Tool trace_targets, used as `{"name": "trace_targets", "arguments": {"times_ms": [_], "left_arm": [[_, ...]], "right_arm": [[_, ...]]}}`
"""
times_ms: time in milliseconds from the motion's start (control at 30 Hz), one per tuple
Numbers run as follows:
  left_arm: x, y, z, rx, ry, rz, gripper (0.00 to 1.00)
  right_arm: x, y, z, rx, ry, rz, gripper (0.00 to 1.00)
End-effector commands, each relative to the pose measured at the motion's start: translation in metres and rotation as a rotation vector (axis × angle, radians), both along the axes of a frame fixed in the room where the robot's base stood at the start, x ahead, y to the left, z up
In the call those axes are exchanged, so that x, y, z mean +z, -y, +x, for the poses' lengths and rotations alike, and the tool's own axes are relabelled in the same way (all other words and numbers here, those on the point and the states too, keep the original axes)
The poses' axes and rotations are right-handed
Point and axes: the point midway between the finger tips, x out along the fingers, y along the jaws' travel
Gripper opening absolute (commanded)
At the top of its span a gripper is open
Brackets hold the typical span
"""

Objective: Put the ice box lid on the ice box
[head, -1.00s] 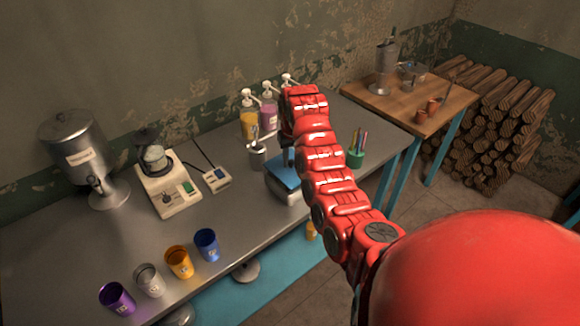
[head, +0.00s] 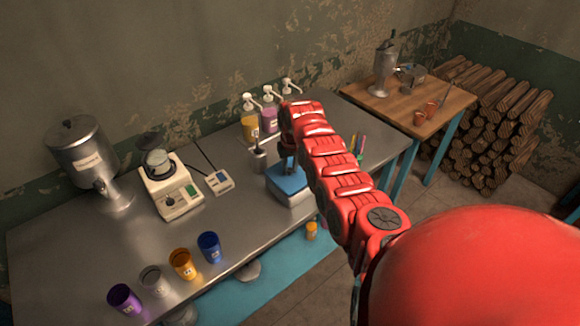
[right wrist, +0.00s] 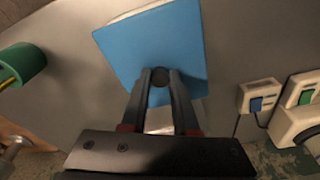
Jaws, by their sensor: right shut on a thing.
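The blue ice box lid (head: 285,182) is a flat square with a dark round knob, over the ice box (head: 297,199) near the table's front edge. My right gripper (head: 289,165) is above the box, partly hidden by my arm. In the right wrist view my right gripper (right wrist: 160,78) is shut on the knob of the lid (right wrist: 178,40). A pale edge of the box (right wrist: 135,14) shows along the lid's far side. The lid looks nearly lined up with the box, but I cannot tell whether it rests fully on it. My left gripper is not in view.
A metal cup (head: 259,160) and pump bottles (head: 269,121) stand behind the box. A green pen holder (right wrist: 22,64) stands beside it. A scale-like machine (head: 172,190), a small device (head: 219,181) and several colored cups (head: 209,247) are to the left.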

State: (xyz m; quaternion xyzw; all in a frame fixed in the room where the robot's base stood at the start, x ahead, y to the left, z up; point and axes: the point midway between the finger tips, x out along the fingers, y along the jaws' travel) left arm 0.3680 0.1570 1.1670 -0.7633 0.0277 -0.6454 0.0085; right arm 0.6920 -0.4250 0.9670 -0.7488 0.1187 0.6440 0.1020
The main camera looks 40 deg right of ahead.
Motion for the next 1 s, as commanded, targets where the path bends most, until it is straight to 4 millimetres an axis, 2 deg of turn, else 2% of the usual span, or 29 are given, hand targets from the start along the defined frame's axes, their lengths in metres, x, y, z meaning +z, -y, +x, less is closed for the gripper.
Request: {"name": "trace_targets", "arguments": {"times_ms": [500, 533, 667, 700, 1000], "left_arm": [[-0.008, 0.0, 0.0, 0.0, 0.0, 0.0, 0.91], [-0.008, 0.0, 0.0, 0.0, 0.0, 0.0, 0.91], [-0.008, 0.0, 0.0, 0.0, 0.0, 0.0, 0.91], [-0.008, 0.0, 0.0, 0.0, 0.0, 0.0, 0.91], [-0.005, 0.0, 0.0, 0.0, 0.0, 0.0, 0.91]], "right_arm": [[-0.012, 0.0, 0.0, 0.0, 0.001, 0.0, 0.0], [-0.012, 0.0, 0.0, 0.0, 0.001, 0.0, 0.32], [-0.012, 0.0, 0.0, 0.0, 0.0, 0.0, 0.55], [-0.012, 0.0, 0.0, 0.0, 0.0, 0.0, 0.58], [-0.009, 0.0, 0.0, 0.0, 0.0, 0.0, 0.58]]}}
